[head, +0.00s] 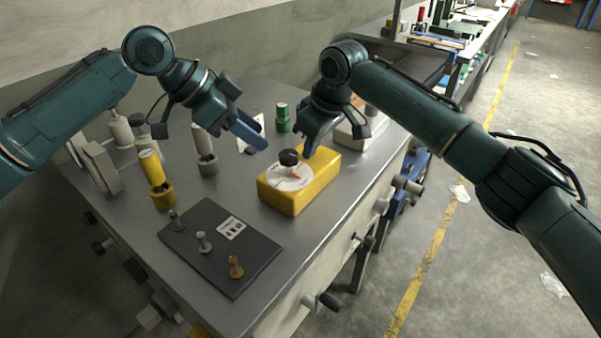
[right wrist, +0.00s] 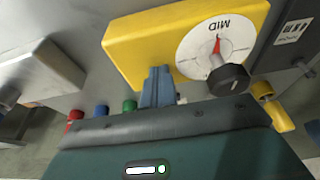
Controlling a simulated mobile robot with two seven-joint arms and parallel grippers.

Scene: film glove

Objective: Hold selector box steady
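The yellow selector box (head: 319,186) sits on the grey bench, with a white dial, a black knob and a red pointer. In the right wrist view the box (right wrist: 133,45) fills the upper middle, and its red pointer is at the word MID. My right gripper (head: 309,151) is at the far side of the box, fingers pointing down. In the right wrist view its fingers (right wrist: 157,86) are together at the box's side; I cannot tell if they touch it. My left gripper (head: 258,140) is above the bench, left of and apart from the box; its finger gap is unclear.
A dark board (head: 215,262) with several upright pegs lies in front. A yellow cylinder (head: 151,168) in a holder, a pale cylinder (head: 202,140) and a green one (head: 283,118) stand behind. A pale box (head: 352,134) is at the right. The bench's right edge is near the selector box.

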